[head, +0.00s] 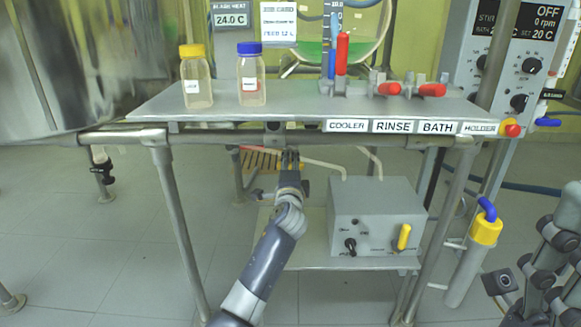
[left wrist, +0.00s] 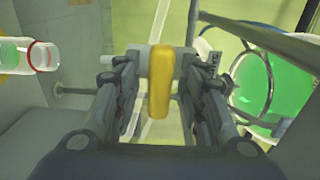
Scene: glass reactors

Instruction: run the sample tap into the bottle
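My left gripper (head: 290,160) reaches under the front edge of the shelf in the head view. In the left wrist view, its fingers (left wrist: 160,85) stand on both sides of a yellow handle (left wrist: 160,82), with a narrow gap showing on each side. The handle sits on a grey fitting; I take it for the sample tap's lever. The tap's outlet is hidden. A clear bottle with a yellow cap (head: 195,80) and one with a blue cap (head: 251,78) stand upright on the shelf. My right gripper (head: 545,270) is at the lower right edge, its fingers unclear.
The shelf (head: 160,105) also carries red-handled valves (head: 400,89). A grey box with a yellow lever (head: 370,218) stands below it. Frame legs flank my left arm. In the left wrist view, a glass piece with a red ring (left wrist: 45,56) and a green-filled vessel (left wrist: 250,85) flank the gripper.

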